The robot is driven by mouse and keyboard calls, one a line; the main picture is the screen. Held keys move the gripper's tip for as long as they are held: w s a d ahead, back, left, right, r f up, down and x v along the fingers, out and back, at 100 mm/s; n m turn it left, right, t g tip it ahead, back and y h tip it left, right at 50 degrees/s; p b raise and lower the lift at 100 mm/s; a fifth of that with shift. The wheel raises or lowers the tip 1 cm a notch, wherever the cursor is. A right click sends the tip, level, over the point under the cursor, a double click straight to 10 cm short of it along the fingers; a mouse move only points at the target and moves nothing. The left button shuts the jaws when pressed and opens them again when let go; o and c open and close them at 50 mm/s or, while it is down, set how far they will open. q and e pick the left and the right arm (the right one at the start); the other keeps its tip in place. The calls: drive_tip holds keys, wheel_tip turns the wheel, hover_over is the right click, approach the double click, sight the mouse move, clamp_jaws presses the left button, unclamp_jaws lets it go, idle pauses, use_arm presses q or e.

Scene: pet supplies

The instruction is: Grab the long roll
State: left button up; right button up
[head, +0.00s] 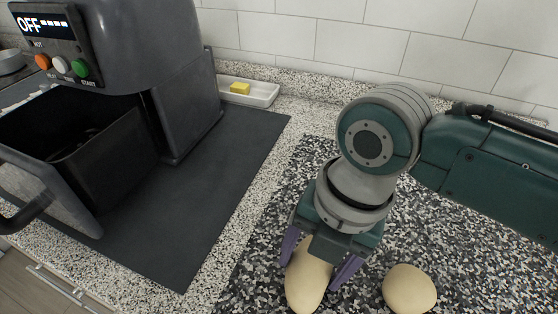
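The long roll (307,285) is a pale tan, elongated bread roll lying on the speckled counter at the bottom of the head view, its near end close to the frame edge. My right gripper (310,275) points down over it, with one purple finger on each side of the roll. The fingers stand wide apart, and a small gap seems to show at the right finger; contact on the left is unclear. The gripper body hides the roll's far end. A rounder, shorter roll (409,289) lies to the right, apart from the gripper. My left gripper is out of view.
A dark air fryer (170,60) stands at the left with its drawer (85,140) pulled out, on a dark grey mat (215,170). A white tray with a yellow sponge (240,88) sits by the tiled wall. Counter between mat and rolls is clear.

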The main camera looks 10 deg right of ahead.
drive_tip(key=c, duration=0.9)
